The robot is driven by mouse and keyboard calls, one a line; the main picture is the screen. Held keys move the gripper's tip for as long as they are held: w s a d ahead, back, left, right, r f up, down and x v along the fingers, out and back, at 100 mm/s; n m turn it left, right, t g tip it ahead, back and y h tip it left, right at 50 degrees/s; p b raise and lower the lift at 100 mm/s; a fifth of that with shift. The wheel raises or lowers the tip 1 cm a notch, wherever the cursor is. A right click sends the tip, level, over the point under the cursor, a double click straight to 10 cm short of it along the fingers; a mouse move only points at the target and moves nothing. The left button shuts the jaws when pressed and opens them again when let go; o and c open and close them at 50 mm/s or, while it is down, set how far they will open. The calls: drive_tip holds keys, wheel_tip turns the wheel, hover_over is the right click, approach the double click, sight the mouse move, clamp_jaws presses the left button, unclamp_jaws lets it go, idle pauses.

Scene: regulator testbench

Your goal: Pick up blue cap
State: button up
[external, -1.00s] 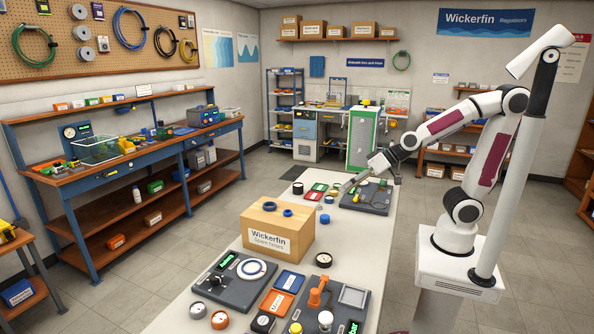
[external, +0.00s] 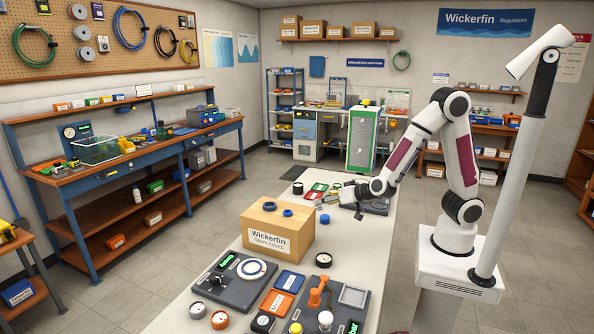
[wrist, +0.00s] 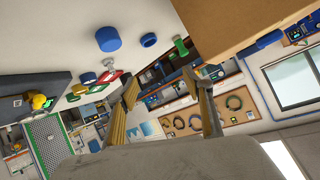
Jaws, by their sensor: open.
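A solid blue cap (external: 324,219) stands on the white bench, just right of the cardboard box. In the wrist view the blue cap (wrist: 108,38) is at the upper left, outside the space between the fingers. My gripper (external: 357,210) is above the bench, to the right of the cap and apart from it. In the wrist view my gripper (wrist: 162,84) shows two spread fingers with nothing between them.
The cardboard box (external: 278,233) has two blue rings on top and fills the upper right of the wrist view. A dark panel (external: 372,202) is behind my gripper. A round gauge (external: 323,260) lies nearer the camera.

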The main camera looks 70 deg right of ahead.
sight(326, 217)
drive_tip(key=s+d+f+h, duration=0.1)
drive_tip(key=f, duration=0.2)
drive_tip(key=s+d+f+h, duration=0.1)
drive_tip(key=f, duration=0.2)
drive_tip(key=s+d+f+h, duration=0.1)
drive_tip(key=s+d+f, duration=0.1)
drive_tip(key=f, duration=0.1)
drive_tip(key=shift+d+f+g+h, duration=0.1)
drive_tip(key=shift+f+g+h, duration=0.1)
drive_tip(key=shift+g+h, duration=0.1)
drive_tip(key=shift+w, duration=0.1)
drive_tip(key=shift+x, duration=1.25)
drive_tip(key=shift+w+a+x, duration=0.1)
drive_tip(key=shift+x, duration=1.2)
drive_tip(key=shift+w+a+x, duration=0.1)
drive_tip(key=shift+x, duration=1.2)
drive_tip(key=shift+r, duration=0.15)
drive_tip(key=c, duration=0.9)
